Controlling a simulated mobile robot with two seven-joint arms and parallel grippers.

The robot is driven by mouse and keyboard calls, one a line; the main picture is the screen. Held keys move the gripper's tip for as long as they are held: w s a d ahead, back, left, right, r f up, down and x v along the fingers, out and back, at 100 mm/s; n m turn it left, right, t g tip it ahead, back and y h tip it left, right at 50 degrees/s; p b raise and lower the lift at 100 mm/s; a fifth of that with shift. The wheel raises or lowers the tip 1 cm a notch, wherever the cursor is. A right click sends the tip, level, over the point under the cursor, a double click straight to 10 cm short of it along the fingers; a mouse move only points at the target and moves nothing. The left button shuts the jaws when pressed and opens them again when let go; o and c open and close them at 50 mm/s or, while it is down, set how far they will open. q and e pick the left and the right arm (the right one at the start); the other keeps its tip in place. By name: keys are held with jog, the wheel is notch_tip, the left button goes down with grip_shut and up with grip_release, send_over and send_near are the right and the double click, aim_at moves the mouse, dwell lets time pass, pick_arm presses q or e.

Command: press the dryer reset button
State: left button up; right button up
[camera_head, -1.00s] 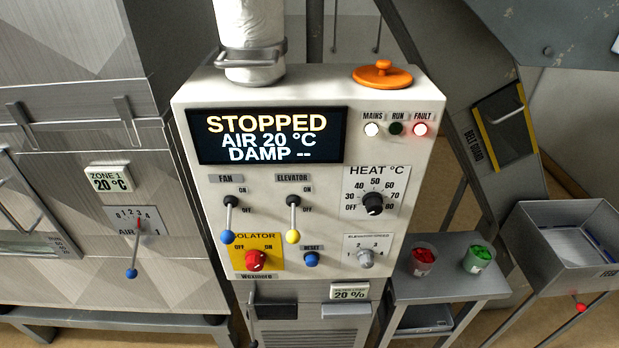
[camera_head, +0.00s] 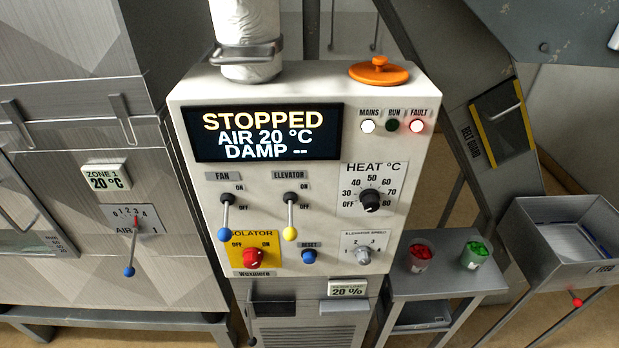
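The blue reset button (camera_head: 309,256) sits low on the front of the white control panel (camera_head: 318,185), under a small RESET label. It is between the red isolator knob (camera_head: 253,258) on its yellow plate and the grey elevator speed knob (camera_head: 363,254). The display (camera_head: 263,133) reads STOPPED, AIR 20 °C, DAMP --. The mains lamp (camera_head: 368,126) is lit white, the run lamp (camera_head: 392,125) is dark green and the fault lamp (camera_head: 417,126) glows red. Neither gripper shows in the head view.
The blue fan lever (camera_head: 226,217) and yellow elevator lever (camera_head: 290,217) stick out above the button. The heat knob (camera_head: 370,200) is to the right. A side table (camera_head: 440,283) holds red and green cups. A grey feed bin (camera_head: 565,245) stands farther right.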

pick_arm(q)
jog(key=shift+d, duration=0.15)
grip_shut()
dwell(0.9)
